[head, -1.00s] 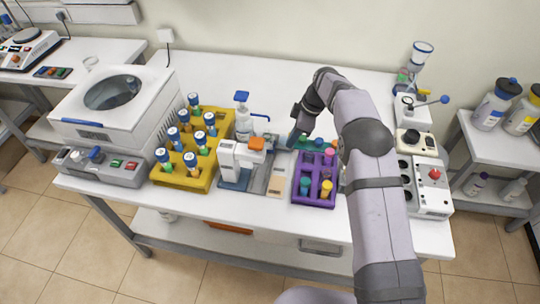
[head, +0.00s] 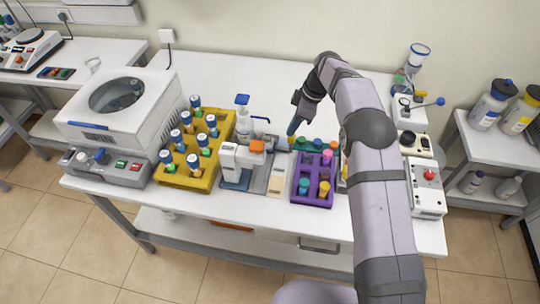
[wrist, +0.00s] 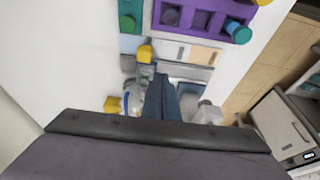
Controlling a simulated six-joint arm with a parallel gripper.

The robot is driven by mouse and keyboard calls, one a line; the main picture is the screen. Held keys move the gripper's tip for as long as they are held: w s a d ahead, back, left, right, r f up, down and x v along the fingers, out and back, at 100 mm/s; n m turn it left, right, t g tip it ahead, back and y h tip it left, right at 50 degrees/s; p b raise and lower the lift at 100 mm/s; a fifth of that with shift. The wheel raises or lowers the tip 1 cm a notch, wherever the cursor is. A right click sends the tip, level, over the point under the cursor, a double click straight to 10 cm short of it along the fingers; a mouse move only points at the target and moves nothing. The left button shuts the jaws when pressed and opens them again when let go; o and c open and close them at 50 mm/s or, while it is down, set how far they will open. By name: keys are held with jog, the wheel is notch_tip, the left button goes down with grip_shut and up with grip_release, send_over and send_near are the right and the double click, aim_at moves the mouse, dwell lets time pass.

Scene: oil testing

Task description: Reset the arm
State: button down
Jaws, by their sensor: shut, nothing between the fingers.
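My arm reaches in from the lower right in the head view and bends over the bench. My gripper (head: 294,127) points down above the bench, behind the purple rack, near a row of coloured caps. Its fingers are shut with nothing between them. In the wrist view the dark shut fingers (wrist: 162,98) show in front of the white and orange device and a bottle. Whether the fingertips touch anything below is hard to tell.
A yellow rack (head: 187,180) of several blue-capped tubes, a white and orange device (head: 240,160) and a purple rack (head: 313,197) line the front. A centrifuge-like machine (head: 100,150) stands left, and a control box (head: 428,200) right. The bench's back (head: 240,75) is clear.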

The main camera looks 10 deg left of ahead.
dwell(0.4)
jog(key=s+d+r+m+h, duration=0.1)
jog(key=s+d+r+m, duration=0.4)
jog(key=d, duration=0.3)
jog(key=s+d+m, duration=0.4)
jog(key=s, duration=0.5)
jog(key=s+d+f+m+h, duration=0.1)
jog(key=s+d+m, duration=0.3)
jog(key=s, duration=0.6)
jog(key=s+d+f+m+h, duration=0.1)
jog(key=s+d+m, duration=0.3)
jog(key=s, duration=0.5)
jog(key=shift+s+d+m, duration=0.3)
jog(key=shift+d+m, duration=0.05)
jog(key=shift+m, duration=0.15)
jog(key=shift+f, duration=0.1)
jog(key=w+a+n+y, duration=0.1)
jog(key=w+a+n, duration=0.7)
jog(key=w, duration=0.8)
jog(key=w+a+n+y+p, duration=0.1)
jog(key=w+a+n+y, duration=0.1)
jog(key=w+a+n, duration=0.5)
jog(key=w+a, duration=0.5)
jog(key=w, duration=0.4)
jog(key=shift+w+a+f+n+t+p, duration=0.25)
jog(key=shift+a+f+n+t+p, duration=0.05)
jog(key=shift+a+f+n, duration=0.1)
